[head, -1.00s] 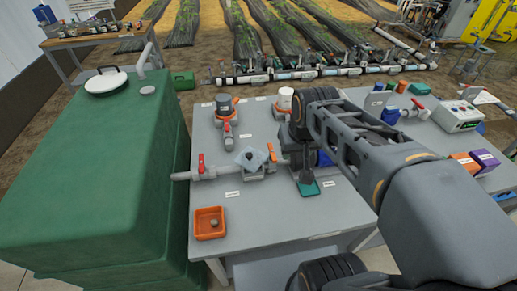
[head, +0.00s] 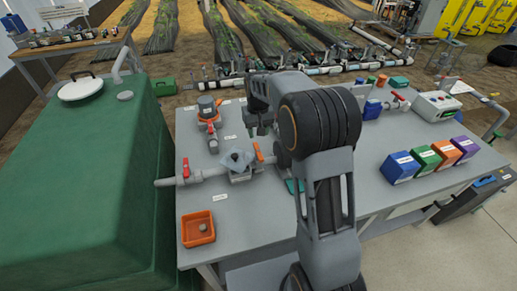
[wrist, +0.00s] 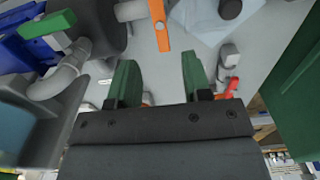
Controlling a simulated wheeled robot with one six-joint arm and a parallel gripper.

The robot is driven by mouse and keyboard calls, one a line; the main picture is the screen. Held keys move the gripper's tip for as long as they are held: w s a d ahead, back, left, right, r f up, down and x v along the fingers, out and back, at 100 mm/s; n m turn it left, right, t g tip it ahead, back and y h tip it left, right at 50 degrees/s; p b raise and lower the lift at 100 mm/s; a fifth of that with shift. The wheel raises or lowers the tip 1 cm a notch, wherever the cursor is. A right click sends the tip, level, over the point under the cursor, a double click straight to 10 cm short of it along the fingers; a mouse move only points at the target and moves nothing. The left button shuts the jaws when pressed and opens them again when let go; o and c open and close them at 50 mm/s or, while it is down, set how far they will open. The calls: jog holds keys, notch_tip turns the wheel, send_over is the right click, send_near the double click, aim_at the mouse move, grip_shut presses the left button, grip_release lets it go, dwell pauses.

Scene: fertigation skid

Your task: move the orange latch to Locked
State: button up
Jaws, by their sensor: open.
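The orange latch (head: 258,151) is a narrow upright-looking bar beside the grey diamond-topped fitting (head: 238,160) on the grey bench. In the wrist view the latch (wrist: 160,27) is a flat orange bar with a round pin, beyond the fingertips near the top edge. My gripper (head: 252,130) hangs above and just behind the latch in the head view. Its two green-padded fingers (wrist: 157,72) are apart with nothing held between them. The latch lies roughly in line with the gap, apart from the fingers. No Locked mark is readable.
A red-handled valve (head: 186,169) and an orange tray (head: 197,228) are left of the fitting. A pump with an orange collar (head: 208,110) stands behind. Coloured boxes (head: 423,160) and a control box (head: 438,106) are at right. A green tank (head: 85,185) borders the bench.

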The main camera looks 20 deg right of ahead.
aim_at(258, 150)
notch_tip(258, 150, down, 9)
jog(key=shift+f+p, duration=0.1)
jog(key=shift+p, duration=0.25)
grip_shut()
dwell(0.5)
